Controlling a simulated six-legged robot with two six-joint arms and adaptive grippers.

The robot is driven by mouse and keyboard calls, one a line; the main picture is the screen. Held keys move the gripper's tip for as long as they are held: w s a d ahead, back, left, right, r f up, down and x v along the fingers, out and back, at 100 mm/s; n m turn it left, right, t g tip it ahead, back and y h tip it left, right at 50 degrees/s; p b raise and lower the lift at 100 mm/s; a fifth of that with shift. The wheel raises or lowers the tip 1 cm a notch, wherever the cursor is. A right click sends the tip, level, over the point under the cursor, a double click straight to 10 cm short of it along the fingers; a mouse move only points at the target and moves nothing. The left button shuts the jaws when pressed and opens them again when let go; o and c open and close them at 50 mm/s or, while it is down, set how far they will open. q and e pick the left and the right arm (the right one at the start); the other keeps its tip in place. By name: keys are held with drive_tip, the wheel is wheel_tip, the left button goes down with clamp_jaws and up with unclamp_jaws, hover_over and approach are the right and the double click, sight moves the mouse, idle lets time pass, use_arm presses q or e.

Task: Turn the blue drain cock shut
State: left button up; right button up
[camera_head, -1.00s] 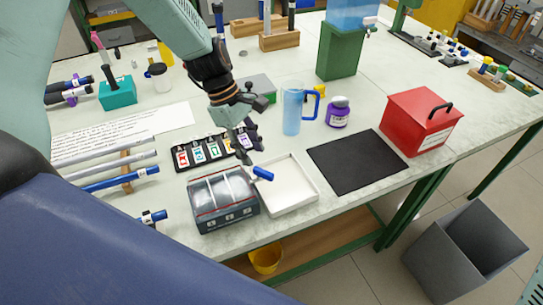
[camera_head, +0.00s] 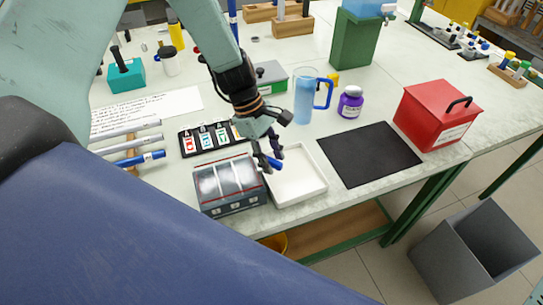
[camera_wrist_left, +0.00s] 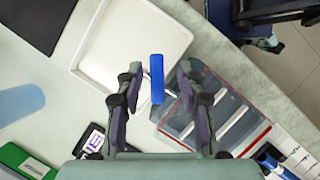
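The blue drain cock (camera_head: 276,164) is a short blue lever on the right side of a dark box (camera_head: 229,208) with three clear-topped sections. A white tray (camera_head: 313,188) lies right below it. In the left wrist view the blue drain cock (camera_wrist_left: 157,79) stands upright in the picture between the two fingers, with a gap on each side. My left gripper (camera_head: 270,160) is open and over the lever; it also shows in the left wrist view (camera_wrist_left: 155,85). In the head view its fingers partly hide the lever. My right gripper is not in view.
A row of labelled cards (camera_head: 207,137) lies behind the box. A blue-tinted jug (camera_head: 305,98), a purple jar (camera_head: 350,103), a black mat (camera_head: 369,154) and a red box (camera_head: 437,114) stand to the right. Rods (camera_head: 140,160) lie at left.

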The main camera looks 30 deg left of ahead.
use_arm(q)
drive_tip(key=shift+s+d+r, duration=0.1)
drive_tip(key=shift+s+r, duration=0.15)
drive_tip(key=shift+s, duration=0.05)
drive_tip(key=shift+w+f, duration=0.5)
drive_tip(key=shift+w, duration=0.3)
drive_tip(key=c, duration=0.4)
drive_tip(key=shift+c, duration=1)
drive_tip(key=shift+s+r, duration=0.4)
drive_tip(key=shift+s, duration=0.1)
clamp_jaws()
drive_tip(key=shift+w+f, duration=0.1)
drive_tip(key=shift+f, duration=0.1)
